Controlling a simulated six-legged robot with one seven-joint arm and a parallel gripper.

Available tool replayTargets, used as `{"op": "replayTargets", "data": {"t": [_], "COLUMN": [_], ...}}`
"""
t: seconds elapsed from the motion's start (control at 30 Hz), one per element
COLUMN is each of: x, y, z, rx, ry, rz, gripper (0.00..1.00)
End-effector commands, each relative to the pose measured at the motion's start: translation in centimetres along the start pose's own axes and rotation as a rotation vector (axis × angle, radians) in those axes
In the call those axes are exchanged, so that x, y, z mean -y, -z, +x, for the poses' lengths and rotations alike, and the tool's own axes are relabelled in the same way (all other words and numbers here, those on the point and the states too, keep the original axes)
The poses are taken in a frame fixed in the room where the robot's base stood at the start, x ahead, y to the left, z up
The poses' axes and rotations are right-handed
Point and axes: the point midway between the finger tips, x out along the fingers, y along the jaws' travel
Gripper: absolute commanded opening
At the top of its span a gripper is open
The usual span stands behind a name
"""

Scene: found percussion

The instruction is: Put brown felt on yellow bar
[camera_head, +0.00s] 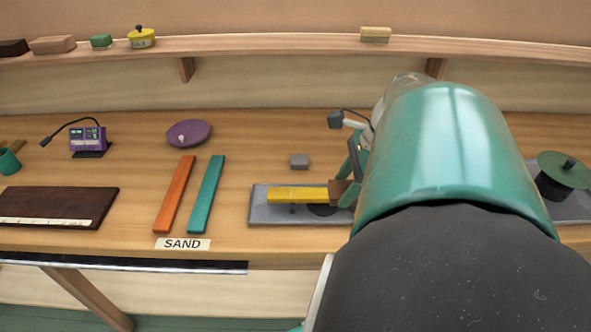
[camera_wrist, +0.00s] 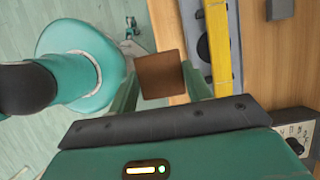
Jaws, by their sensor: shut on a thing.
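The brown felt (camera_wrist: 160,75) is a small square piece held between the two teal fingers of my gripper (camera_wrist: 159,80) in the wrist view. The gripper is shut on it. In the head view the felt (camera_head: 338,188) shows at the right end of the yellow bar (camera_head: 297,194), partly behind my gripper (camera_head: 350,180). The yellow bar lies over a grey tray (camera_head: 262,214). In the wrist view the yellow bar (camera_wrist: 217,45) is to the right of the felt, with a gap between them in the picture. The felt's height above the bar is unclear.
Orange (camera_head: 175,194) and teal (camera_head: 206,194) bars lie left of the tray, behind a SAND label (camera_head: 182,244). A small grey block (camera_head: 299,161) sits behind the tray. A purple dish (camera_head: 189,133) and a dark board (camera_head: 60,204) are further left. My arm hides the right side.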

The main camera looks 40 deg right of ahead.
Motion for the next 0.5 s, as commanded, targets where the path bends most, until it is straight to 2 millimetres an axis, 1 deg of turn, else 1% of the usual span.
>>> {"op": "replayTargets", "data": {"t": [0.07, 0.17, 0.27, 0.5], "x": [-0.6, -0.2, 1.4, 6.5], "y": [0.0, 0.1, 0.3, 0.6], "z": [0.1, 0.4, 1.2, 3.5], "rx": [0.002, 0.002, 0.003, 0.003], "ry": [-0.005, -0.009, -0.013, -0.012], "rz": [-0.008, -0.014, -0.017, -0.015], "gripper": [0.28, 0.28, 0.28, 0.28]}}
